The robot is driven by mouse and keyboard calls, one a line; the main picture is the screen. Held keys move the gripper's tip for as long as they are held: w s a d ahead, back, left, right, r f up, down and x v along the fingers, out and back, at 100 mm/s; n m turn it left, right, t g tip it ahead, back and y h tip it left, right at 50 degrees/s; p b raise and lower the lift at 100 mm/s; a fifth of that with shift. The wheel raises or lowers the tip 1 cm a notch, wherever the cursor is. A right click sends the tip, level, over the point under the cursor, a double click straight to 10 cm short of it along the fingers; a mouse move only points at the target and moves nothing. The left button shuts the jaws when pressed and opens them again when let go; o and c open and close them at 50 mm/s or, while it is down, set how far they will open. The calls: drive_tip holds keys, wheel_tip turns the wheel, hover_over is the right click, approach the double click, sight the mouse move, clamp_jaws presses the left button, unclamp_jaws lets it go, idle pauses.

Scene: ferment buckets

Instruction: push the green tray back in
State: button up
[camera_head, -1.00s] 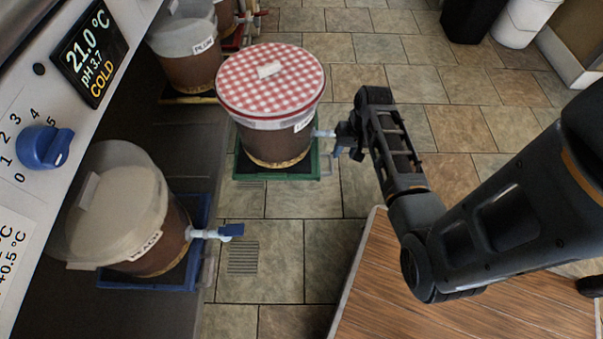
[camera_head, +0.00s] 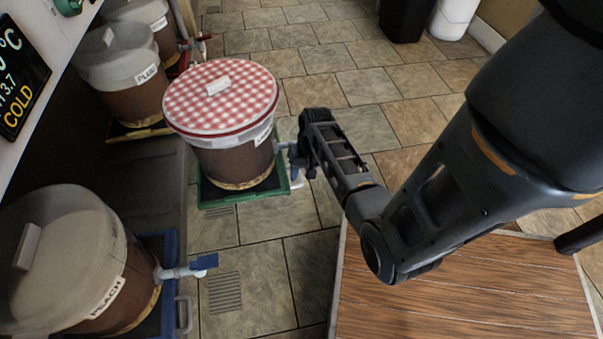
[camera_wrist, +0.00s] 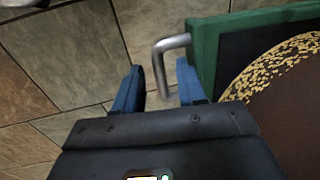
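The green tray (camera_head: 215,201) stands out on the tiled floor, clear of the counter's dark underside. It carries a brown bucket (camera_head: 232,164) with a red-and-white checked lid (camera_head: 222,95). In the wrist view the green tray's rim (camera_wrist: 205,58) is at upper right, with a bent metal handle (camera_wrist: 160,62) on it. My gripper (camera_wrist: 158,90) is open; its two blue fingers stand either side of the handle's bar, with gaps visible. In the head view my gripper (camera_head: 296,165) is low at the bucket's right side, by its tap, and partly hidden by my wrist.
A PEACH bucket (camera_head: 125,295) on a blue tray (camera_head: 170,325) stands at lower left, its blue-handled tap (camera_head: 203,263) sticking out. A PLUM bucket (camera_head: 130,100) stands behind at upper left. A wooden surface (camera_head: 450,290) lies at lower right.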

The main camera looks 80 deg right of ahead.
drive_tip(key=shift+c, duration=0.4)
clamp_jaws()
